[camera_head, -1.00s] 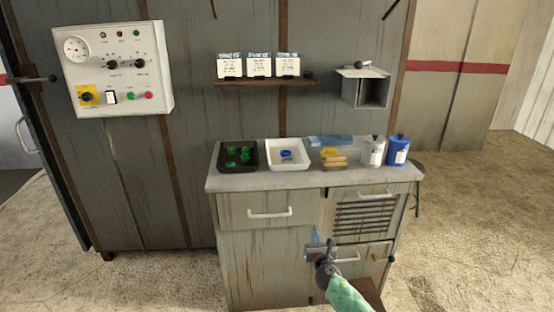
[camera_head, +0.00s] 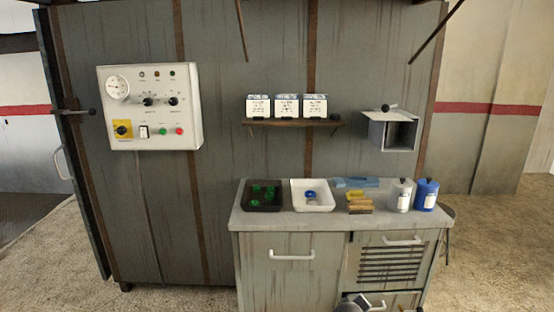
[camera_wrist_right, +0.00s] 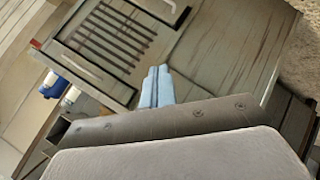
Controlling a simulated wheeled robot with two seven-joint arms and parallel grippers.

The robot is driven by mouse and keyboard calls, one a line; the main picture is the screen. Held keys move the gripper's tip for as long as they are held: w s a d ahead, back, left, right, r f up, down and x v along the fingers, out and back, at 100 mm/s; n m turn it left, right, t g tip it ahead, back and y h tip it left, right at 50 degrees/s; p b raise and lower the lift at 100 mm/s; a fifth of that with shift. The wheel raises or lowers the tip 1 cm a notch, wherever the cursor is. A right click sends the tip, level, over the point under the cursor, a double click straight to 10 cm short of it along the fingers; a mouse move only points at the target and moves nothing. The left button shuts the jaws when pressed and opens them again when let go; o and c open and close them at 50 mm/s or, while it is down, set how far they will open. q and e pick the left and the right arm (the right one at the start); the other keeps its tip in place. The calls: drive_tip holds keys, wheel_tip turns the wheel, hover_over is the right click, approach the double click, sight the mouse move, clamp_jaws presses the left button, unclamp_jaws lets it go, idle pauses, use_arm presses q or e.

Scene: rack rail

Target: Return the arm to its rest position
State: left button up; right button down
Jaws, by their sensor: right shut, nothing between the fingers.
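My right gripper shows in the right wrist view, its two pale blue fingers (camera_wrist_right: 157,86) side by side and closed together with nothing between them. They are in front of the cabinet's grey face, near a slatted panel (camera_wrist_right: 108,38). In the head view only a small dark piece of my right wrist (camera_head: 352,304) shows at the bottom edge, in front of the lower part of the cabinet (camera_head: 285,275). The rest of that arm is out of the picture. My left gripper is in neither view.
The cabinet top holds a black tray (camera_head: 248,205) with green pieces, a white tray (camera_head: 326,206), a white bottle (camera_head: 399,196) and a blue bottle (camera_head: 426,194). A shelf (camera_head: 290,122) with white boxes, an open metal box (camera_head: 390,132) and a control panel (camera_head: 150,107) are on the wall.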

drive_tip(key=s+a+f+m+g+y, duration=0.1)
drive_tip(key=s+f, duration=0.4)
drive_tip(key=s, duration=0.9)
drive_tip(key=s+a+f+m+g+y, duration=0.1)
drive_tip(key=s+a+f+g, duration=0.3)
drive_tip(key=s, duration=1)
drive_tip(key=s+a+f+m+g+y, duration=0.2)
drive_tip(key=s+f, duration=0.4)
drive_tip(key=s, duration=0.9)
drive_tip(key=shift+a+f+g+y, duration=0.25)
drive_tip(key=shift+a+g+y, duration=0.25)
drive_tip(key=shift+a+y, duration=0.25)
